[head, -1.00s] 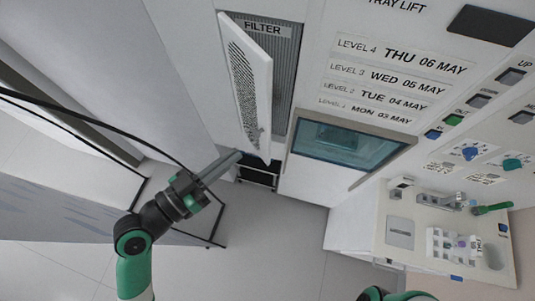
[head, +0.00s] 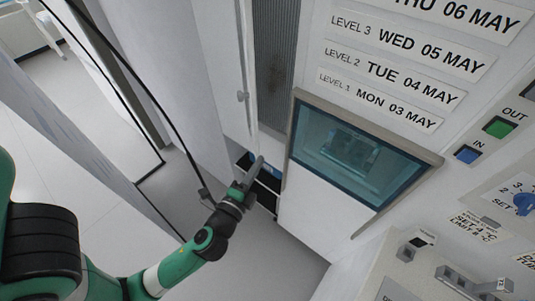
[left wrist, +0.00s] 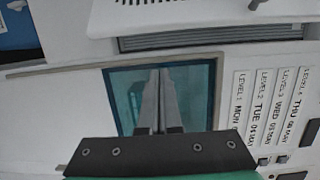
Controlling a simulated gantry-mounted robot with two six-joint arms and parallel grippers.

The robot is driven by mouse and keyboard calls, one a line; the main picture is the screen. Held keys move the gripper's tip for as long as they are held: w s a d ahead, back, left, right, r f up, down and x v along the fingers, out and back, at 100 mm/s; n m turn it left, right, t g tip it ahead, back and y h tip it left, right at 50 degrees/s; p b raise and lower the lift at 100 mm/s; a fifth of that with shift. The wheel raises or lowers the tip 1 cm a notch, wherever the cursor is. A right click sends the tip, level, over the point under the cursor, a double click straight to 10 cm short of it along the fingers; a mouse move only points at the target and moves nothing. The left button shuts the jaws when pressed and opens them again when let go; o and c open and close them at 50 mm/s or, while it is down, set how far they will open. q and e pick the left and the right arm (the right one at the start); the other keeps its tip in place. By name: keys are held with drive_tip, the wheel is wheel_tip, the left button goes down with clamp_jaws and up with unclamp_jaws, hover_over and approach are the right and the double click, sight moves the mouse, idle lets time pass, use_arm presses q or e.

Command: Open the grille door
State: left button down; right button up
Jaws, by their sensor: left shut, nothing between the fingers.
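The white grille door (head: 246,60) stands swung out from the panel and shows nearly edge-on in the head view; its top is cut off. The grey filter recess (head: 276,60) is exposed to its right. In the left wrist view the perforated door (left wrist: 190,14) lies along the top edge, with a grey ribbed strip (left wrist: 230,36) below it. My left gripper (head: 257,165) is shut and empty near the door's lower end; I cannot tell whether it touches it. In the left wrist view the fingers (left wrist: 160,85) point at the panel, clear of the door. My right gripper is out of view.
A blue-tinted window (head: 345,155) is right of the recess, with level labels (head: 390,75) above it. Buttons (head: 500,128) and a dial are at the right. A dark opening (head: 262,185) lies below the door. Cables hang at the left.

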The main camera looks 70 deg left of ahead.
use_arm(q)
drive_tip(key=w+a+p, duration=0.3)
drive_tip(key=w+a, duration=0.1)
drive_tip(key=a, duration=0.3)
idle(0.4)
drive_tip(key=shift+s, duration=0.1)
drive_tip(key=shift+r, duration=0.1)
